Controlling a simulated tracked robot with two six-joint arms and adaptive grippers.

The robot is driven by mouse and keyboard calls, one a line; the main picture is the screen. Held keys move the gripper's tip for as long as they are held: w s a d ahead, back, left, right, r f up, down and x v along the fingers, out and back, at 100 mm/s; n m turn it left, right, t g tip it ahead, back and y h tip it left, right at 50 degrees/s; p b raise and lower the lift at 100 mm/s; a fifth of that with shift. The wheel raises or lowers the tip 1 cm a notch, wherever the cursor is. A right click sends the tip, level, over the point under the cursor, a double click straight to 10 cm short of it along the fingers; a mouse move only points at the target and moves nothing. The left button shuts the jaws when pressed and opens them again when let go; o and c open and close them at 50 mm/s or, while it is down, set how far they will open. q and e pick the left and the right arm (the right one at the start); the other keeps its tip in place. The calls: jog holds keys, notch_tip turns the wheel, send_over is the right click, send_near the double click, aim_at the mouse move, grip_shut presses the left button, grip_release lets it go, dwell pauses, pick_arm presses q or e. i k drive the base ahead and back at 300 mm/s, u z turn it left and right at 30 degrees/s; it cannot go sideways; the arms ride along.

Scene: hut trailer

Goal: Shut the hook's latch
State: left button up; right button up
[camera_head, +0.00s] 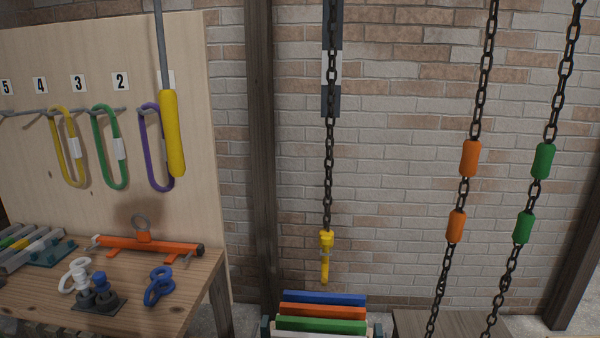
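A yellow hook (325,268) hangs at the end of a dark chain (329,160) in the middle of the view, in front of the brick wall. It is seen nearly edge-on and is small. A small greyish part (325,252) shows near its upper half, but I cannot tell whether this is the latch or whether the latch is open or shut. Neither of my grippers is in view, and nothing touches the hook.
Colored boards (322,312) stand in a rack below the hook. Chains with orange (470,158) and green (543,160) sleeves hang at right. At left are a wooden bench (185,300) with shackles, a pegboard with slings, and a hanging yellow-ended rod (173,135).

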aim_at(325, 239)
jog(key=z, duration=1.15)
jog(key=i, duration=0.15)
jog(key=u, duration=2.9)
jog(key=k, duration=0.8)
jog(key=z, duration=0.8)
jog(key=i, duration=0.95)
jog(key=z, duration=0.1)
